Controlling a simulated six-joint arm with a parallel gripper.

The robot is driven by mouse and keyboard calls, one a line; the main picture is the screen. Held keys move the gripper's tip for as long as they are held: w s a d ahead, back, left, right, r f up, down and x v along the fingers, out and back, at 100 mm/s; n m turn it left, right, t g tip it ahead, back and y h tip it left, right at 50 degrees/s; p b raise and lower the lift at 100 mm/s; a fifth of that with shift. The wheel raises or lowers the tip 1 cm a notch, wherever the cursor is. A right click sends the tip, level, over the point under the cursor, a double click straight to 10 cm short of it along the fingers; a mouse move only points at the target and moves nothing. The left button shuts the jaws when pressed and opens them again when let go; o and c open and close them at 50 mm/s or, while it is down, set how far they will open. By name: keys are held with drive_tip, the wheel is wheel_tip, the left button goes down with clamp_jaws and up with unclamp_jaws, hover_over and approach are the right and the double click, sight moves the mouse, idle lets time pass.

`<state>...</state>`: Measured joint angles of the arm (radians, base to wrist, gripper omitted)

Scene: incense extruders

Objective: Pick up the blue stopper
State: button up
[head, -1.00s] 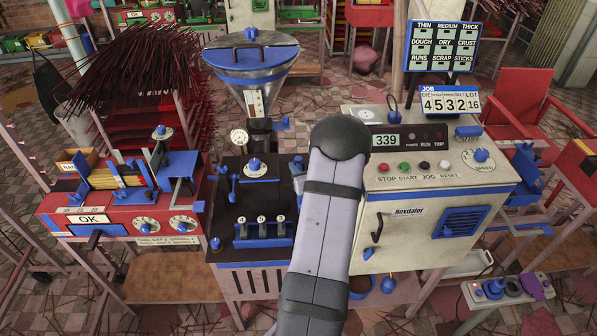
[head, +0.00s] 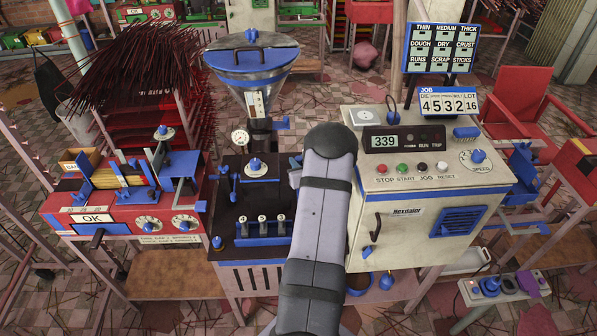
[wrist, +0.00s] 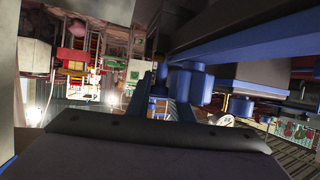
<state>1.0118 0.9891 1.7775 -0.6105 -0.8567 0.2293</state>
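I cannot tell for sure which part is the blue stopper. Small blue candidates are a knob-like piece (head: 217,242) at the front left corner of the black bench, a piece (head: 386,281) low under the white cabinet, and a piece (head: 490,286) on the tray at lower right. In the head view my arm hides my gripper, which is over the middle of the bench. The wrist view shows a wide grey plate with a dark edge (wrist: 160,130), apparently part of my gripper, below blue cylinders (wrist: 190,84) and a blue bar. No grasp is visible.
The black bench (head: 228,205) carries a blue-lidded hopper (head: 250,65), a gauge and a rack of small weights (head: 262,232). The white control cabinet (head: 405,220) stands right of my arm. A red machine (head: 130,212) stands left. The floor is cluttered with sticks.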

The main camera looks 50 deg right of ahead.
drive_tip(key=shift+r, duration=0.1)
clamp_jaws()
drive_tip(key=shift+r+b, duration=1.05)
drive_tip(key=shift+r, duration=3.9)
